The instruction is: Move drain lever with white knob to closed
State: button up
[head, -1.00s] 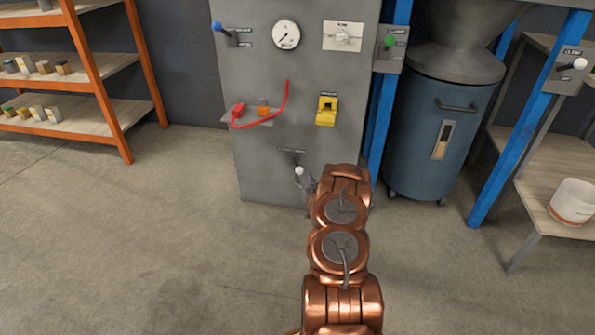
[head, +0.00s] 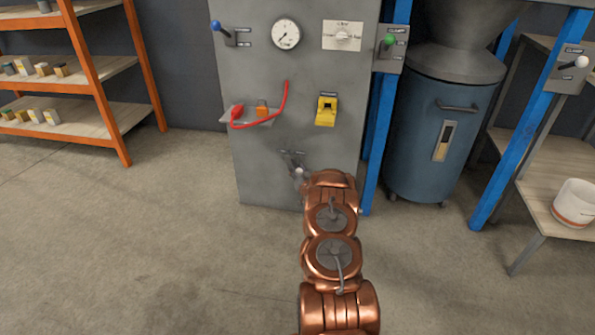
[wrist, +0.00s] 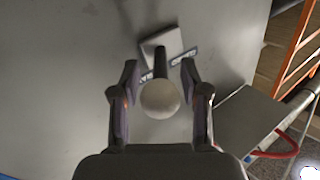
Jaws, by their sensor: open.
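The drain lever's white knob (head: 299,173) is low on the front of the grey cabinet (head: 262,170), just left of my arm's end in the head view. In the wrist view the round white knob (wrist: 160,99) is centred and large, with its dark shaft running up to a grey mounting plate (wrist: 166,43). My gripper (wrist: 160,72) is open, with one finger on each side of the lever and gaps visible on both sides. In the head view my arm mostly hides the gripper. The small labels by the lever are too blurred to read.
The cabinet also carries a blue-knobbed lever (head: 215,26), a gauge (head: 285,34), a yellow switch (head: 326,110) and a shelf with a red cable (head: 258,124). A green-knobbed lever (head: 389,40) and another white-knobbed lever (head: 581,62) are on blue posts. The floor at left is clear.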

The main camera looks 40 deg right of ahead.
grip_shut()
jog(key=shift+f, duration=0.15)
dwell(0.4)
